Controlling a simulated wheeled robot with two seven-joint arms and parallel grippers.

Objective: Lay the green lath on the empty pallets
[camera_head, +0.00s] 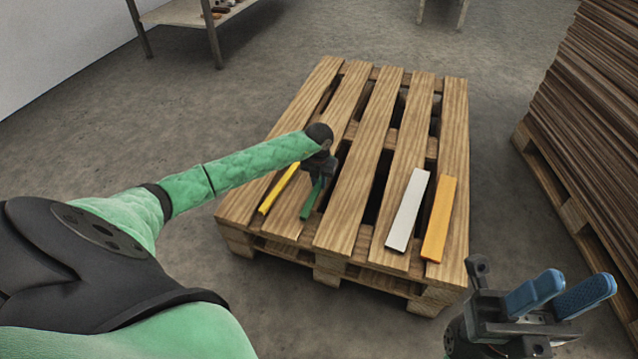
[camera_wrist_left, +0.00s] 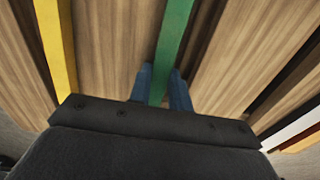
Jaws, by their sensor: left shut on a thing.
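The green lath (camera_head: 312,198) is at the pallet's left part, between the yellow lath and the white lath. My left gripper (camera_head: 318,172) is over it and shut on it; in the left wrist view the blue fingers (camera_wrist_left: 162,88) stand on either side of the green lath (camera_wrist_left: 175,40). The lath is at or close to the boards; I cannot tell whether it touches them. The wooden pallets (camera_head: 340,235) are stacked low on the floor. My right gripper (camera_head: 560,295) is open and empty, in front of the pallets at the lower right.
A yellow lath (camera_head: 279,188) lies left of the green one. A white lath (camera_head: 408,208) and an orange lath (camera_head: 439,218) lie on the right boards. A tall stack of brown boards (camera_head: 590,100) stands at right. A table (camera_head: 185,12) stands behind. The pallet's far half is clear.

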